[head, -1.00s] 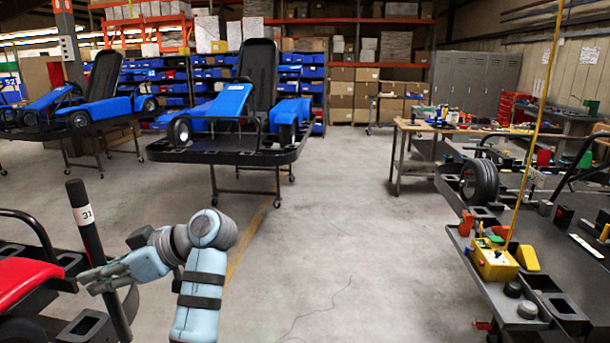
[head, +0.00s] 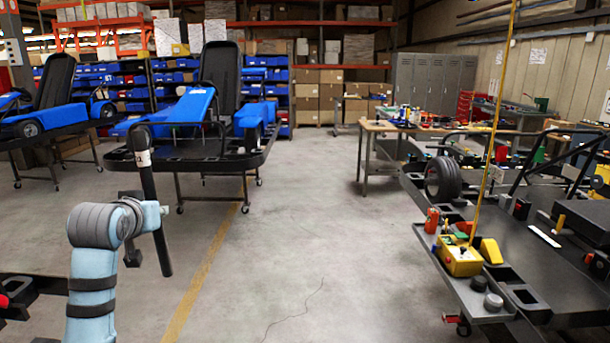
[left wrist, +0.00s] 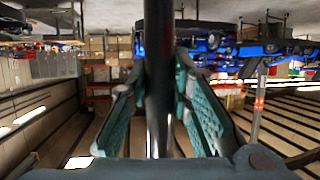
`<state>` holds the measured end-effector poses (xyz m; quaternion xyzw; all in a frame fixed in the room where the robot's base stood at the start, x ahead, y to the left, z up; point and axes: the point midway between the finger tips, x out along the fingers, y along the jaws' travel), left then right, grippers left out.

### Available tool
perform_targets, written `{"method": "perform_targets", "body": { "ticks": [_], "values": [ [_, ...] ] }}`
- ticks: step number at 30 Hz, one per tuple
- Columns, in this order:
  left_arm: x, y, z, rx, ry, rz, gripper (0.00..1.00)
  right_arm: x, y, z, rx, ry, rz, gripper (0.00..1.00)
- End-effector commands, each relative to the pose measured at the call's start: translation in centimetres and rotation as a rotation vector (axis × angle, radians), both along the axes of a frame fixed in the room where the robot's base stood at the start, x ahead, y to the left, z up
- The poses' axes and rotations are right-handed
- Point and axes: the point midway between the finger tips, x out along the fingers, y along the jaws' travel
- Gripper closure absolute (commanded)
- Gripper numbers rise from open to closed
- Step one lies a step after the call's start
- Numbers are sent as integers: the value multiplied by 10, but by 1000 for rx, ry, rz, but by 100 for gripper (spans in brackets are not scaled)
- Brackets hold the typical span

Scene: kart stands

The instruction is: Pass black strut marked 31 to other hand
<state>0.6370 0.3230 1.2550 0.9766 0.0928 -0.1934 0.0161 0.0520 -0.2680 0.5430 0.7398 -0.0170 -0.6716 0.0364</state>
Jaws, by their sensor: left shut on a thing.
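The black strut (head: 156,225) is a long dark rod with a white label near its upper part. It stands nearly upright at the left of the head view, in front of the blue kart stand. My left gripper (left wrist: 160,85) is shut on the strut, with a teal pad on each side of it in the left wrist view. In the head view my left arm hides most of that gripper. The number on the label is too small to read now. My right gripper is in neither view.
A dark kart stand (head: 475,296) at the right carries a yellow box (head: 459,260), a tire (head: 443,180) and several small parts. A blue kart (head: 187,107) sits on a stand behind the strut. The middle floor is clear.

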Motion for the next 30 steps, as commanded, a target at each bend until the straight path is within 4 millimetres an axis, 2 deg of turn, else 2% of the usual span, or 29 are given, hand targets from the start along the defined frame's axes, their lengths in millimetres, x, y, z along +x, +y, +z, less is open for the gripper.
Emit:
{"method": "perform_targets", "body": {
  "ticks": [2,5,8,14,15,18,21,24,30],
  "values": [
    [-9,-13,8,5,-3,-145,100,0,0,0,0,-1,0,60],
    [-34,-37,13,7,0,-344,100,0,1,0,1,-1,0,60],
    [-71,-63,11,10,4,-541,100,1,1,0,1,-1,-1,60],
    [-163,-116,-19,5,15,-892,100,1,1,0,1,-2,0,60],
    [-181,-125,-29,3,19,-946,100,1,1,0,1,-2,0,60],
    [-218,-142,-56,-1,19,-1044,100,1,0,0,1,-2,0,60],
    [-243,-150,-84,-6,21,-1098,100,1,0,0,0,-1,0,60],
    [-259,-151,-110,-7,20,-1126,100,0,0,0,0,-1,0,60],
    [-277,-145,-147,-8,13,-1141,100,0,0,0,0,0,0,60]
  ]
}}
